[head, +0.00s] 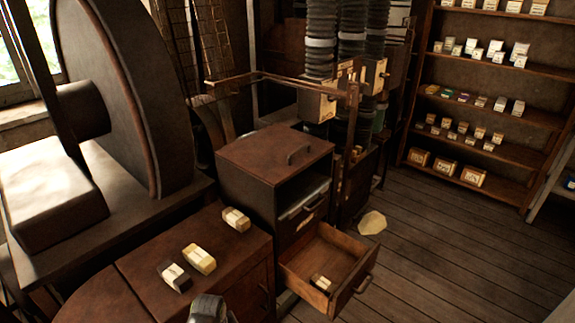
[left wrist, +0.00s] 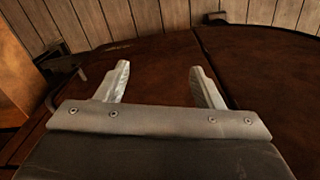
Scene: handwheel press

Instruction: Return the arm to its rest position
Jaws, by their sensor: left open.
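My left gripper (left wrist: 160,66) is open in the left wrist view, with its two pale fingers apart and nothing between them. It is over a dark reddish-brown surface (left wrist: 150,85). In the head view only a small grey part, likely of my left arm, shows at the bottom edge, by the front of the brown cabinet top (head: 125,255); the fingers are hidden there. My right gripper is in neither view.
Several small boxes (head: 199,258) lie on the cabinet top. An open drawer (head: 336,262) holds a small box (head: 322,284) and juts out below a brown cabinet (head: 275,150). A big wheel (head: 130,90) stands at the left.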

